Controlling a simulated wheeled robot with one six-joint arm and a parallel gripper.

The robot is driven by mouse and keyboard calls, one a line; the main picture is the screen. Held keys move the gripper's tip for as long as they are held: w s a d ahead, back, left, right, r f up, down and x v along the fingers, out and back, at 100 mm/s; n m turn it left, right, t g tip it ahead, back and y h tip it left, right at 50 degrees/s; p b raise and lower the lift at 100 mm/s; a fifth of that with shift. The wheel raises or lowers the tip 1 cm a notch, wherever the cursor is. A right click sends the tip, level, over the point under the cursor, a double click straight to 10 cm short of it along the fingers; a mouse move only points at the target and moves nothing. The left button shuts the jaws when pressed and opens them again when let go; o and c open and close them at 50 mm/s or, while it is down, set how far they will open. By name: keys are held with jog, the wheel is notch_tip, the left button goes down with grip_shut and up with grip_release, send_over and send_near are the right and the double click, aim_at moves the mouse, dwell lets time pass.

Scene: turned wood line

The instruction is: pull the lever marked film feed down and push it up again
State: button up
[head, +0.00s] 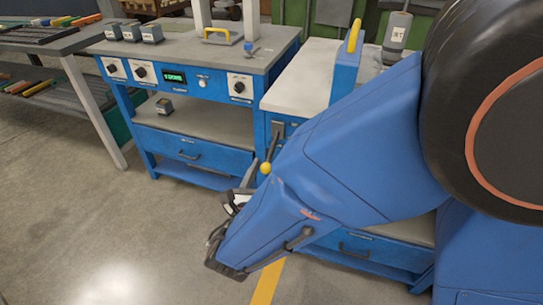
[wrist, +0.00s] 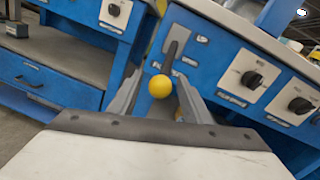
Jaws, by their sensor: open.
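A lever with a dark shaft and a yellow ball knob (head: 265,168) sticks out from the blue front of the right-hand bench. In the wrist view the knob (wrist: 160,87) hangs below the slotted plate at the shaft's root. My gripper (head: 246,178) is open. In the wrist view its two grey fingers (wrist: 157,98) stand left and right of the knob, with nothing gripped. The knob appears between or just beyond the fingertips; I cannot tell whether either finger touches it.
Two rotary knobs on white plates (wrist: 249,79) sit right of the lever. The left bench (head: 185,150) has a green display (head: 173,76) and a drawer. A grey canister (head: 397,30) and a blue post with a yellow top (head: 346,68) stand on the right bench. Open floor lies in front.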

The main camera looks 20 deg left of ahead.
aim_at(270, 158)
jog(key=shift+w, duration=2)
jog(key=shift+c, duration=0.5)
grip_shut()
